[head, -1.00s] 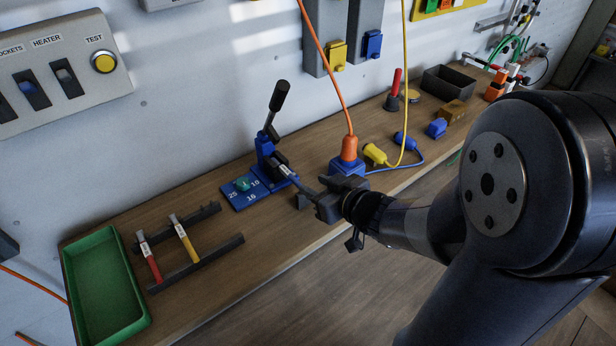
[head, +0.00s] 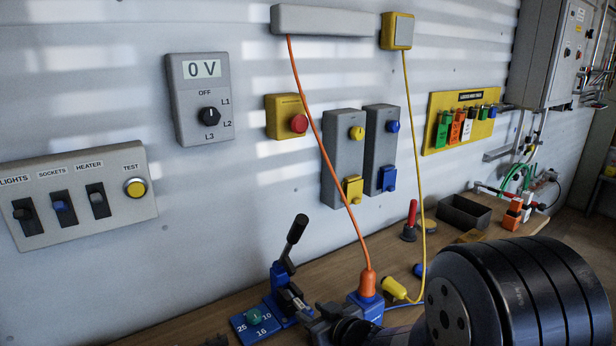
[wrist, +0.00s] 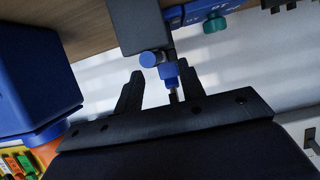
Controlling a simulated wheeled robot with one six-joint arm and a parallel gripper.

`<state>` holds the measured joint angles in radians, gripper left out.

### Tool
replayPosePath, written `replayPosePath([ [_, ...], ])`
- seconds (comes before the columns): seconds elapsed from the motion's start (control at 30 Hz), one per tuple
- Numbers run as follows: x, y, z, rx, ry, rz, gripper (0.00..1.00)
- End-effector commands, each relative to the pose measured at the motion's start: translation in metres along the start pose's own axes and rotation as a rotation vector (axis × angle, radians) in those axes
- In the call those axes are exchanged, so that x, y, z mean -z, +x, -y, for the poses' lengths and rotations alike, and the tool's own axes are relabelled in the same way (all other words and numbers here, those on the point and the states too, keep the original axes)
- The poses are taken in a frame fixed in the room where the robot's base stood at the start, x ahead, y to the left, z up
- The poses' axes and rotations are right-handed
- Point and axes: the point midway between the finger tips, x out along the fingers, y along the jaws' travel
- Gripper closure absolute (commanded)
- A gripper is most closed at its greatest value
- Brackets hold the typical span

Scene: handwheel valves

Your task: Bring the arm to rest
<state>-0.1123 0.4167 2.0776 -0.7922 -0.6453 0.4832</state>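My gripper (head: 318,322) is low in the head view, just right of a blue bench tool (head: 284,283) with a black lever (head: 294,236). In the wrist view the two black fingers of my gripper (wrist: 160,72) stand apart. A blue and grey part of the tool (wrist: 168,68) shows between them, with a gap on either side. I see nothing held. My dark arm (head: 510,290) fills the lower right of the head view and hides part of the bench.
A blue socket block with an orange plug (head: 367,284) stands close right of my gripper, its orange cord running up the wall. A yellow plug (head: 395,288) and cord lie beyond. Wall panels stand behind, including a meter showing 0 V (head: 204,98). A black bin (head: 464,212) sits farther back.

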Motion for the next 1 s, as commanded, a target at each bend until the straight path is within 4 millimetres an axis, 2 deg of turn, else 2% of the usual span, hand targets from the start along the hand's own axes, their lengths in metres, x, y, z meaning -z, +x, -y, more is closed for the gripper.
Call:
replayPosePath([
  [0.03,-0.001,0.009,0.001,0.003,0.0,0.001,0.62],
  [0.2,0.0,0.029,0.001,0.001,0.0,0.0,0.62],
  [0.3,0.007,0.025,0.0,-0.001,0.0,-0.001,0.62],
  [0.67,0.008,0.024,0.0,0.0,0.0,0.0,0.62],
  [0.93,-0.002,0.026,0.0,0.0,0.0,0.0,0.62],
  [1.0,0.001,0.016,0.0,-0.001,-0.001,-0.002,0.62],
])
